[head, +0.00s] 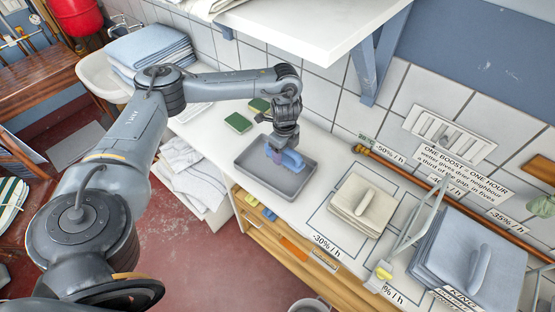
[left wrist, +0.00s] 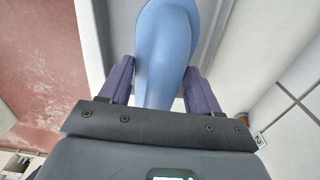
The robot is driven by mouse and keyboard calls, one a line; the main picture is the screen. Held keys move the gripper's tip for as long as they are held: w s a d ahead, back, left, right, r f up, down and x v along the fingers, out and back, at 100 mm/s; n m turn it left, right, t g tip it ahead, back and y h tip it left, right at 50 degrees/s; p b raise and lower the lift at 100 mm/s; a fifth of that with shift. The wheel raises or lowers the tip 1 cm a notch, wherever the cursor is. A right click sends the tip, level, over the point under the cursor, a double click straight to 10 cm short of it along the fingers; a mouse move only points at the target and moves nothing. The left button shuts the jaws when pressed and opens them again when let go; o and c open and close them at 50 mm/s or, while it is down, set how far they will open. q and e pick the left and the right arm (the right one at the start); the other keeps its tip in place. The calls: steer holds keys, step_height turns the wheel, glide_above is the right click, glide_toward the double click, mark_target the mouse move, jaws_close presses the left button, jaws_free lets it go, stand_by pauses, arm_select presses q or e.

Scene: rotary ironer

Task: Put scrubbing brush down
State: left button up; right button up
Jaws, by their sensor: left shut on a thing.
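The scrubbing brush (head: 291,160) is blue and sits in my left gripper (head: 277,154), over the grey tray (head: 253,184) on the white counter. In the left wrist view the brush's blue body (left wrist: 166,50) fills the space between the two purple fingers of my left gripper (left wrist: 163,85), which is shut on it. The tray's pale wall and floor show behind it there. I cannot tell whether the brush touches the tray floor. The brush's underside is hidden. My right gripper does not show.
Green sponges (head: 238,123) lie behind the tray. A stack of beige cloths (head: 362,205) and a stack of grey-blue cloths (head: 468,262) lie to the right. A white shelf (head: 310,25) overhangs the back. A white sink (head: 98,75) stands at the left.

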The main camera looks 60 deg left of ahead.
arm_select(q)
steer(key=a, duration=0.1)
steer(key=a+f, duration=0.1)
steer(key=shift+s+a+f, duration=0.3)
steer(key=shift+s+a, duration=0.1)
step_height(320, 180, down, 3)
steer(key=shift+f+p, duration=0.2)
steer(key=shift+p, duration=0.5)
steer(key=shift+f, duration=0.3)
steer(key=shift+f, duration=0.2)
steer(key=o, duration=0.9)
steer(key=shift+o, duration=0.2)
steer(key=shift+r, duration=0.15)
